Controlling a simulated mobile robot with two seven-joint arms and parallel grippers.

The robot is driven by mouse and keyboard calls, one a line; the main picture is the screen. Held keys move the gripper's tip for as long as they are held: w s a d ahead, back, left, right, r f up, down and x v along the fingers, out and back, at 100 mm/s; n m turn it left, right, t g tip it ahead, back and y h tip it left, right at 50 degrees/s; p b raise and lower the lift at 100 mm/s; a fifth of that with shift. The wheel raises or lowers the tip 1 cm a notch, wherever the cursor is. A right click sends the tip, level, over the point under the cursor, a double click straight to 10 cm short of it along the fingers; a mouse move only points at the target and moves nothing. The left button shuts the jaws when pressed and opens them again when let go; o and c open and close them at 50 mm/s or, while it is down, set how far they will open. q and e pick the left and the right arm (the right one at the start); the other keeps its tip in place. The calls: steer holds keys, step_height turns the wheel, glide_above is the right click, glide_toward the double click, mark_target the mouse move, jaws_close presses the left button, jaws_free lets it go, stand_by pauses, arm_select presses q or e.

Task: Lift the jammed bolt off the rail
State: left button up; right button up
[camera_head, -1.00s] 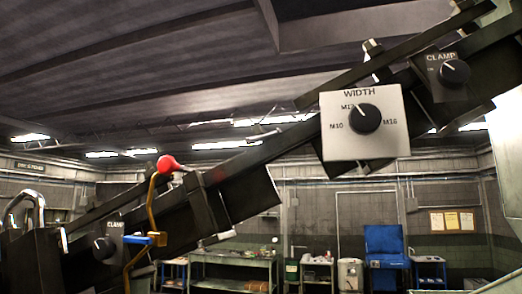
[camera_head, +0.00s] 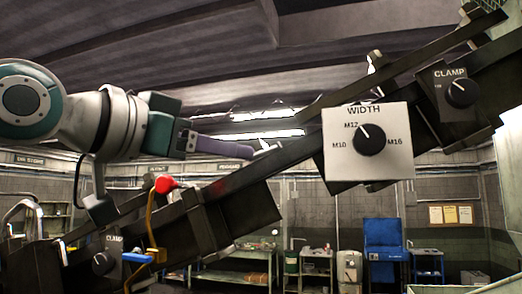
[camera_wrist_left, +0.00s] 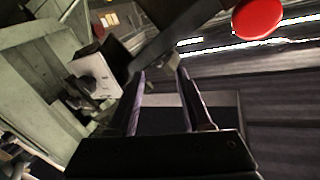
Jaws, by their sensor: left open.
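The dark rail (camera_head: 235,185) climbs from lower left to upper right in the head view. A small pale metal piece, perhaps a bolt, stands out above the rail's upper bar (camera_head: 374,60) near the width box. A second small pale piece (camera_head: 176,195) shows beside the red knob. I cannot tell which is the jammed bolt. My left gripper (camera_head: 252,151) comes in from the left, above the rail and below-left of the upper bar. In the left wrist view its purple fingers (camera_wrist_left: 160,82) are apart with nothing clearly held. My right gripper is out of view.
A white WIDTH box (camera_head: 340,140) with a black dial is fixed on the rail. Clamp dials sit upper right (camera_head: 461,92) and lower left (camera_head: 103,263). Benches and a blue cabinet (camera_head: 384,245) are far behind.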

mark_target(263, 152)
arm_select(q)
steer(key=shift+x, duration=2.3)
steer(key=shift+s+d, duration=0.1)
jaws_close()
